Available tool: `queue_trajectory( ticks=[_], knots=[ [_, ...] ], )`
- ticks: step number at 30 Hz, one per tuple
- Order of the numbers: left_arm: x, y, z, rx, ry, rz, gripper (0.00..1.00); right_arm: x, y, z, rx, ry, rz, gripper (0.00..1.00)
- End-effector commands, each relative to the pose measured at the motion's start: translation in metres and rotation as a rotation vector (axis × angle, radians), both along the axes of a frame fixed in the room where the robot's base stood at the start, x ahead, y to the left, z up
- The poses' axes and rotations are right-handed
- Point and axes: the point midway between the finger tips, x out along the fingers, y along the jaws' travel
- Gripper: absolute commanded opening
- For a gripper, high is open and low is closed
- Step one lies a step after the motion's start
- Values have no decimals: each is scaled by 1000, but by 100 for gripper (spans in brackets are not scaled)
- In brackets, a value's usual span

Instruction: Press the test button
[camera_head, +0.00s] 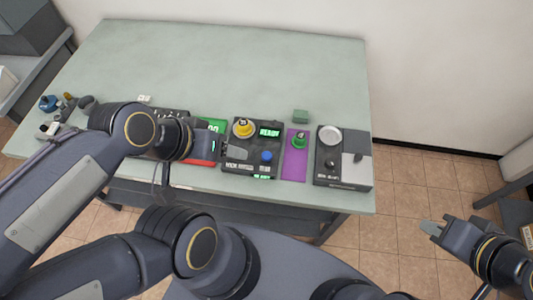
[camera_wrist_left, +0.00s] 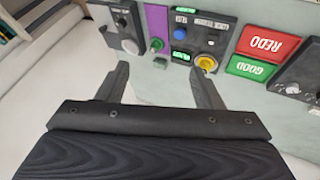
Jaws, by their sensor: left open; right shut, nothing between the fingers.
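A black panel (camera_head: 237,166) on the table has a lit green READY display (camera_head: 269,132), a yellow round knob or button (camera_head: 243,128) and a blue round button (camera_head: 266,157). I cannot read which one is marked test. In the left wrist view, the panel (camera_wrist_left: 222,40) shows upside down, with the yellow piece (camera_wrist_left: 206,62) near the right fingertip. My left gripper (camera_wrist_left: 162,78) is open and empty, pointing toward the panel; in the head view my left arm mostly hides it. My right gripper (camera_head: 430,228) is shut and empty, right of the table over the floor.
A purple strip (camera_head: 294,168) with a green knob (camera_head: 299,140) lies right of the panel. Beyond it is a dark box (camera_head: 340,172) with a white disc (camera_head: 330,136). Red REDO (camera_wrist_left: 268,42) and green GOOD (camera_wrist_left: 250,68) pads lie beside the panel. The table's back (camera_head: 230,65) is clear.

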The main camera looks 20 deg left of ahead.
Motion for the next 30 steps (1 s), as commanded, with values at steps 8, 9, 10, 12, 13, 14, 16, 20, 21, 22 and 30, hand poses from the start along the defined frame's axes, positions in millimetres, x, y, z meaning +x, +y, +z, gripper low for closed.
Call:
queue_trajectory(
  ticks=[8, 9, 10, 12, 13, 14, 16, 20, 21, 22, 30],
  knots=[
    [0, 0, 0, 0, 0, 0, 23, 0, 0, 0, 0, 0, 0, 0],
    [0, 0, 0, 0, 0, 0, 18, 0, 0, 0, 0, 0, 0, 0],
    [0, 0, 0, 0, 0, 0, 14, 0, 0, 0, 0, 0, 0, 0],
    [0, 0, 0, 0, 0, 0, 5, 0, 0, 0, 0, 0, 0, 0],
    [0, 0, 0, 0, 0, 0, 1, 0, 0, 0, 0, 0, 0, 0],
    [0, 0, 0, 0, 0, 0, 0, 0, 0, 0, 0, 0, 0, 0],
    [0, 0, 0, 0, 0, 0, 0, 0, 0, 0, 0, 0, 0, 0],
    [0, 0, 0, 0, 0, 0, 0, 0, 0, 0, 0, 0, 0, 0],
    [0, 0, 0, 0, 0, 0, 0, 0, 0, 0, 0, 0, 0, 0],
    [0, 0, 0, 0, 0, 0, 0, 0, 0, 0, 0, 0, 0, 0],
    [0, 0, 0, 0, 0, 0, 0, 0, 0, 0, 0, 0, 0, 0]
  ],
)
